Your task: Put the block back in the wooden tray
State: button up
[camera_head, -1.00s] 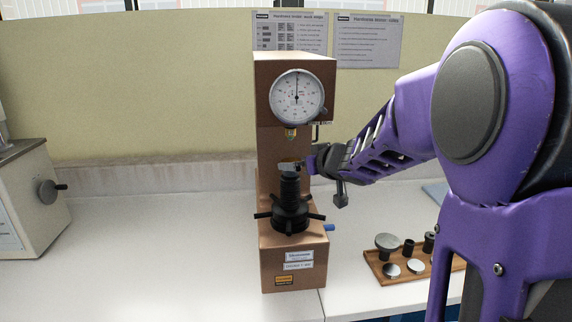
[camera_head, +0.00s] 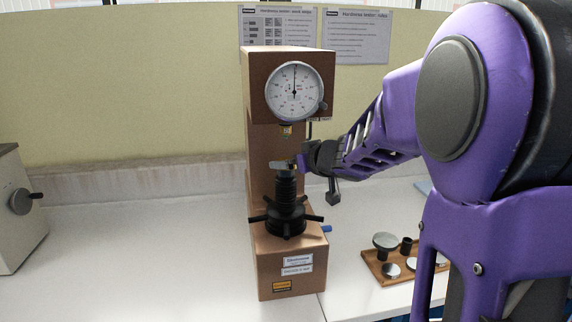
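My gripper (camera_head: 300,163) is at the brown hardness tester (camera_head: 284,258), beside the top of its black screw column (camera_head: 287,187). A small light-coloured piece, likely the block (camera_head: 284,165), shows at the column top by the fingertips. It is too small to tell whether the fingers grip it or only touch it. The wooden tray (camera_head: 374,268) lies on the bench to the right of the tester. It holds several metal and black round parts, and my arm hides its right end.
The tester's dial head (camera_head: 294,92) and indenter (camera_head: 286,130) are just above my gripper. Black handwheel spokes (camera_head: 286,219) stick out below. Another machine (camera_head: 18,215) stands at the far left. The bench (camera_head: 140,260) between the machines is clear.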

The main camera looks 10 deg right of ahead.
grip_shut()
jog(key=shift+a+r, duration=0.1)
jog(key=shift+r, duration=0.1)
dwell(0.3)
